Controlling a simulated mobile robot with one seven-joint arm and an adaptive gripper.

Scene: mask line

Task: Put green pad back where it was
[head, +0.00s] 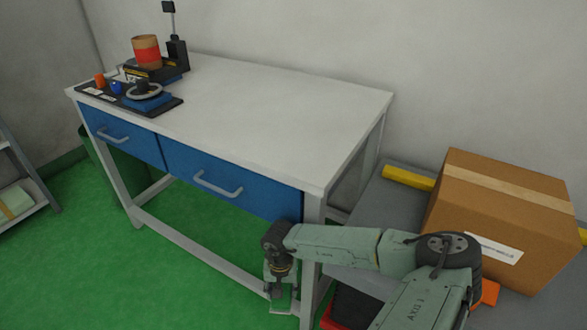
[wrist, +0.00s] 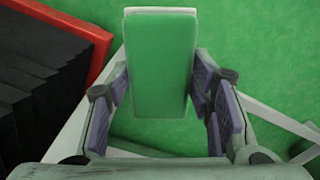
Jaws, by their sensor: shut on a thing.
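The green pad (wrist: 160,65) is a flat rectangular block with a pale far edge, upper middle in the wrist view. My gripper (wrist: 160,92) is shut on it, with a purple-padded finger at each side. In the head view my gripper (head: 281,283) hangs low by the workbench's front right leg, with the green pad (head: 283,301) under it, small and hard to tell from the green floor. The black tray (head: 172,106) on the workbench (head: 265,105) holds a blue block, a ring-shaped part, a blue ball and an orange piece.
A red and brown roll (head: 147,52) stands behind the tray. The workbench's right half is clear. A cardboard box (head: 497,215) sits on a grey surface at right. A black bin with a red rim (wrist: 98,45) is close left of the pad in the wrist view. Blue drawers (head: 225,180) are shut.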

